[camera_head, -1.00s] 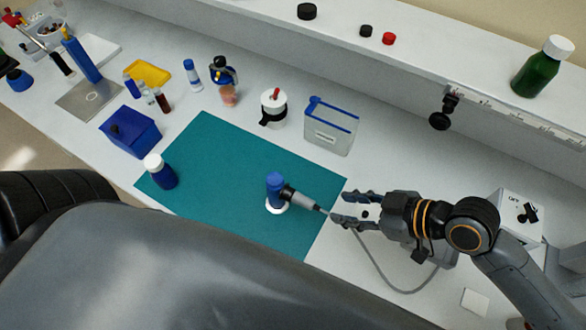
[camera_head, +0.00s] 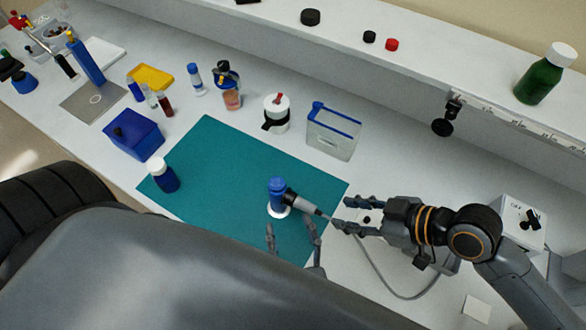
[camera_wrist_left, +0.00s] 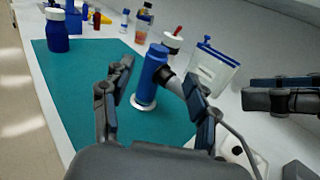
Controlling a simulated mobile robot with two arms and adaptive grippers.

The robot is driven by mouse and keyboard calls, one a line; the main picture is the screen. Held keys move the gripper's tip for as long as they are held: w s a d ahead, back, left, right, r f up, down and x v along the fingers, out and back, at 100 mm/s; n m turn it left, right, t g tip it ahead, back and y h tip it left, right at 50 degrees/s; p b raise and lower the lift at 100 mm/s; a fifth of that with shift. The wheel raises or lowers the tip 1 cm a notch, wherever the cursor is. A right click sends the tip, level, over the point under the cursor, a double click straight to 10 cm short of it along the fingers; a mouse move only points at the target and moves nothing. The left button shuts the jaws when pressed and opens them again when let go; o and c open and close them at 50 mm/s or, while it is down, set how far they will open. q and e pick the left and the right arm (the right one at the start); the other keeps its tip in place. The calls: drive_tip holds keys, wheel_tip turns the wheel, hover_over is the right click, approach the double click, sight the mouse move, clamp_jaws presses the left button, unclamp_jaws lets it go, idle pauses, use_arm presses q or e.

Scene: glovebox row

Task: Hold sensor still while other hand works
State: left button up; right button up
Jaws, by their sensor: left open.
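The sensor (camera_head: 277,187) is a blue upright cylinder on a white round foot, with a dark grey side piece pointing right and a grey cable. It stands on the teal mat (camera_head: 222,165). My left gripper (camera_head: 291,230) is open just in front of the sensor, fingers apart. In the left wrist view the sensor (camera_wrist_left: 152,75) appears between the fingers of my left gripper (camera_wrist_left: 154,78), beyond their tips. My right gripper (camera_head: 352,214) is open to the right of the sensor, its lower finger near the end of the side piece. Whether they touch is unclear.
A white-capped blue bottle (camera_head: 164,177) stands on the mat's left part. A blue box (camera_head: 138,137), a white jar (camera_head: 277,112) and a clear blue-rimmed container (camera_head: 333,133) stand around the mat. The cable (camera_head: 385,284) loops on the bench below my right gripper.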

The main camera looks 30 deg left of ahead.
sight(279, 190)
use_arm(q)
drive_tip(key=x, duration=1.1)
drive_tip(key=shift+f, duration=0.1)
drive_tip(key=shift+c, duration=0.3)
clamp_jaws()
idle(0.6)
